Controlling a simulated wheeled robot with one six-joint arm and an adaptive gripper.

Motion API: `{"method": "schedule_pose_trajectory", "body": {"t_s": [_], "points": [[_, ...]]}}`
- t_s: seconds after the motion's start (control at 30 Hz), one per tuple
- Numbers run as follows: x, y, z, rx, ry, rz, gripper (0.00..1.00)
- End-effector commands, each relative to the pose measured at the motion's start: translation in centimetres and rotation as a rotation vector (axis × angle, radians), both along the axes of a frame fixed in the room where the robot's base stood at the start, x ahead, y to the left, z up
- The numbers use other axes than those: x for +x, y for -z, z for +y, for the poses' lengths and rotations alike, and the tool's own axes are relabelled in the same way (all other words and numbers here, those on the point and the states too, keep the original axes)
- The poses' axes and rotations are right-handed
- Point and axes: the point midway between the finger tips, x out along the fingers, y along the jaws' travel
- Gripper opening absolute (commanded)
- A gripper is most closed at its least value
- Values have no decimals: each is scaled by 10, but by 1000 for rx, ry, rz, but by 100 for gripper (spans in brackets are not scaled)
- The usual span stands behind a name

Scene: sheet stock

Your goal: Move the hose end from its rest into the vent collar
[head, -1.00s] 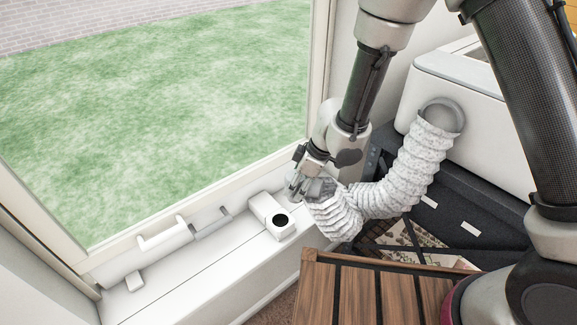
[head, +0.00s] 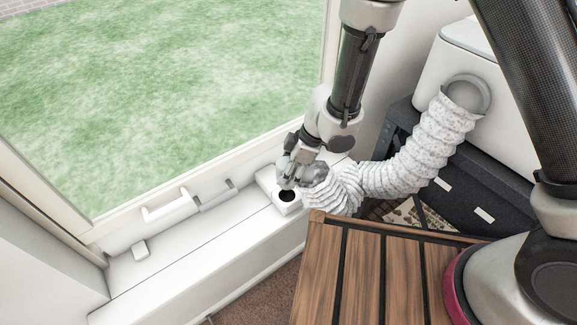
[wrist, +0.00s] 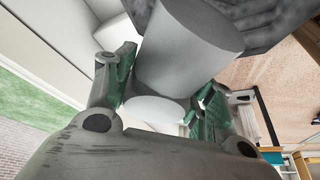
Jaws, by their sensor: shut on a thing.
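The white ribbed hose (head: 400,180) runs from the white unit at right down to the window sill. Its grey hose end (head: 315,173) is in my gripper (head: 287,177), above the sill. In the wrist view the hose end is a smooth grey cylinder (wrist: 190,45) between the two fingers of my gripper (wrist: 165,92). The vent collar appears to be the white block with a dark round hole (head: 287,207) on the sill. My gripper is just behind and above that hole, overlapping the block's back part in the picture. Whether they touch is unclear. The rest cannot be made out.
The white unit (head: 430,80) stands on a dark box (head: 455,185) at right. A slatted wooden table (head: 365,275) is in front of the sill.

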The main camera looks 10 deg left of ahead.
Motion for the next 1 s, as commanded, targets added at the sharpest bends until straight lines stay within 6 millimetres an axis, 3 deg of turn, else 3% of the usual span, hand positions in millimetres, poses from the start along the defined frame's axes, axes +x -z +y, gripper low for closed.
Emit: {"method": "schedule_pose_trajectory", "body": {"t_s": [0.6, 1.0], "points": [[0, 39, 0, 0, 0, 0, 24], [0, 46, 0, 0, 0, -1, 24]]}}
